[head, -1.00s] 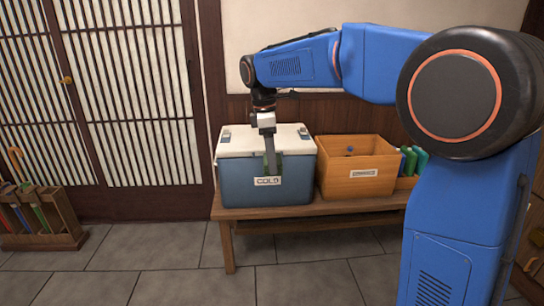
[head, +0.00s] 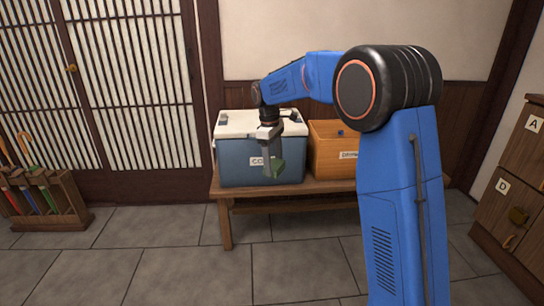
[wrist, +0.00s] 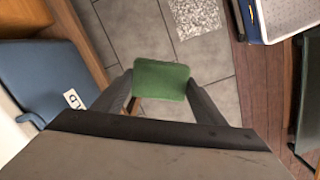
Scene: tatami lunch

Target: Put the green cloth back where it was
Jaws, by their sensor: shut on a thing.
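My gripper (head: 270,165) hangs pointing down in front of the blue cooler in the head view. The gripper and cloth partly cover the cooler's COLD label. Where the cloth was before cannot be told from these frames.
The blue cooler (head: 235,165) with a white lid stands on a wooden bench (head: 235,190), beside an orange wooden box (head: 325,160) partly behind my arm. An umbrella stand (head: 62,200) is at left. A drawer cabinet (head: 510,190) is at right. Tiled floor is open in front.

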